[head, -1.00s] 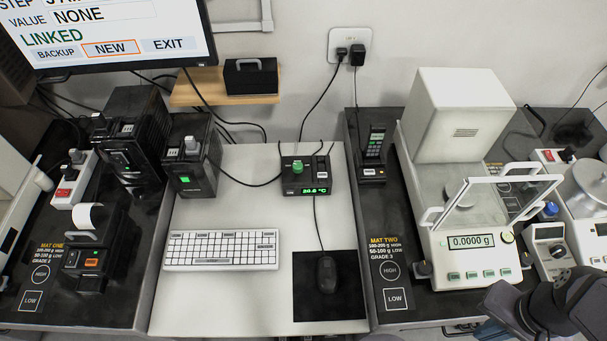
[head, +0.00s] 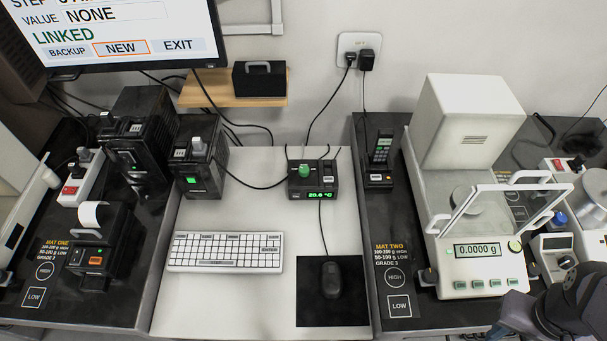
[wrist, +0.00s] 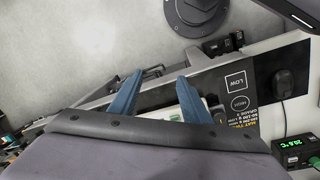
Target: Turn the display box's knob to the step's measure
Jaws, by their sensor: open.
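The display box (head: 328,184) is a small black box at the back of the white middle table. Its green knob (head: 305,170) sits on top, and a green readout in °C glows on its front. In the wrist view the display box (wrist: 280,158) is at the lower right edge, reading about 20 °C; the last digit is unclear. My gripper (wrist: 160,76) is open and empty, its two blue fingers spread, well away from the box. In the head view my arm is at the lower right corner. The monitor (head: 115,30) shows VALUE NONE and LINKED; its STEP line is cut off.
A keyboard (head: 226,252) and a mouse (head: 331,280) on a black pad are in front of the box. Black units stand left. Cables run behind the box.

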